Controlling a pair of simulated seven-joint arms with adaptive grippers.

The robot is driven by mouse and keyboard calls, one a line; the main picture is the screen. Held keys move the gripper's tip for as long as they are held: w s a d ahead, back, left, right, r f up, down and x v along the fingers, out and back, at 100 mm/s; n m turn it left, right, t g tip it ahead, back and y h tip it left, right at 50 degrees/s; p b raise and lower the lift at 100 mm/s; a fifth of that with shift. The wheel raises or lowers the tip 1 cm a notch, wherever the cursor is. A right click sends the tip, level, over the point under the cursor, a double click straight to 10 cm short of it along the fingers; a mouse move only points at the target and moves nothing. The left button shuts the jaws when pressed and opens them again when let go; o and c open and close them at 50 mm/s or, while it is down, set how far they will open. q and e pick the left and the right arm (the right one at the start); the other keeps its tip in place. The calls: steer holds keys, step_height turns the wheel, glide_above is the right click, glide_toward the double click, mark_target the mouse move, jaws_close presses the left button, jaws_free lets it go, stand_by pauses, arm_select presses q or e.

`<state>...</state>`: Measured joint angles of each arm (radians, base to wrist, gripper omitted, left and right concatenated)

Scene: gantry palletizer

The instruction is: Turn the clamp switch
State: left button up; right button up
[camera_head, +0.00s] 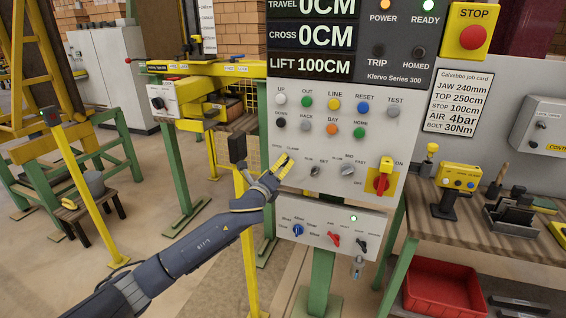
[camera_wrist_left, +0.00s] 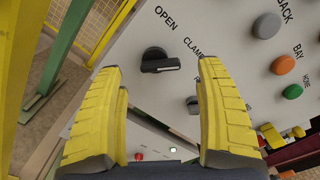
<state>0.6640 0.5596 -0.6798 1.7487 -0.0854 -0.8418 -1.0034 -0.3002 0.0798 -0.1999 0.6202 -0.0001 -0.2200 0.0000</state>
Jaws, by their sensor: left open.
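The clamp switch (camera_wrist_left: 160,61) is a black rotary knob on the light grey panel, with OPEN and CLAMP lettered beside it in the left wrist view. Its bar lies nearly level there, with a pale mark at the right end. In the head view my left gripper (camera_head: 283,166) covers the knob at the panel's lower left. In the wrist view its two yellow fingers (camera_wrist_left: 162,76) are open and apart, with the knob showing beyond the gap between their tips. I see no contact with the knob. My right gripper is not in view.
Several coloured push buttons (camera_head: 333,104) sit above. Smaller knobs (camera_head: 315,170) and a red-and-yellow ON/OFF switch (camera_head: 381,183) lie to the right. A lower box (camera_head: 330,226) with small switches hangs beneath. A yellow post (camera_head: 246,240) stands left of the panel.

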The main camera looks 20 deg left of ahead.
arm_select(q)
steer(key=shift+w+d, duration=0.15)
steer(key=shift+w, duration=2.5)
